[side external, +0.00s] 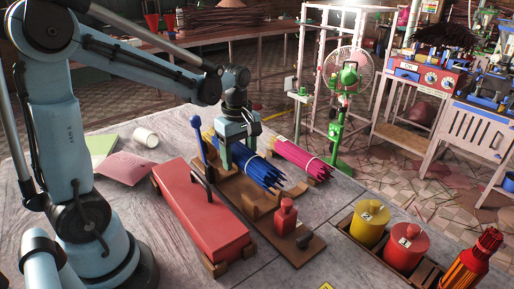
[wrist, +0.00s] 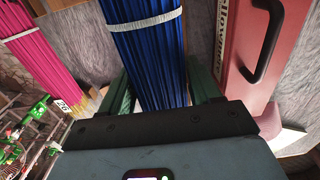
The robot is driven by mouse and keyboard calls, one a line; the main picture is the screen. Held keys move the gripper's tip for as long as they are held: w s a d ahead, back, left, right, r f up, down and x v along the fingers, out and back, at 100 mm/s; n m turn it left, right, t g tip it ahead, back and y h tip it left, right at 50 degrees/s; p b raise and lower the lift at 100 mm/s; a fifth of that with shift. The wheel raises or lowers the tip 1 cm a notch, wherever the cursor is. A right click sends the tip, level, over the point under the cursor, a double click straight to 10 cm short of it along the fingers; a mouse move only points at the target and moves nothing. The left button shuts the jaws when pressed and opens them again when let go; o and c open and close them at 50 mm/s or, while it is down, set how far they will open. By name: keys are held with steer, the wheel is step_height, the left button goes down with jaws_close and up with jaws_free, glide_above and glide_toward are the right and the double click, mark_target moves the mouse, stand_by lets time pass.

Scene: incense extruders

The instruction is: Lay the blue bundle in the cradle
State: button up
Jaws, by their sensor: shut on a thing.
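The blue bundle (side external: 262,171) is a sheaf of blue sticks tied with a pale band, lying roughly level. My gripper (side external: 238,150) is shut on it from above. In the wrist view the green fingers of my gripper (wrist: 162,92) stand on both sides of the blue bundle (wrist: 147,50). The wooden cradle (side external: 262,209), with curved supports, is on the board below the bundle. The bundle hides part of the cradle, and I cannot tell whether the two touch.
A pink bundle (side external: 302,158) lies beside the blue one. A long red box (side external: 200,209) with a black handle stands at the left. A small red bottle (side external: 286,217) stands on the board. Yellow (side external: 369,224) and red (side external: 405,246) canisters stand at the front right.

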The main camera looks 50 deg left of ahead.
steer(key=shift+f, duration=3.55)
steer(key=o, duration=1)
steer(key=shift+o, duration=0.2)
steer(key=shift+r, duration=4)
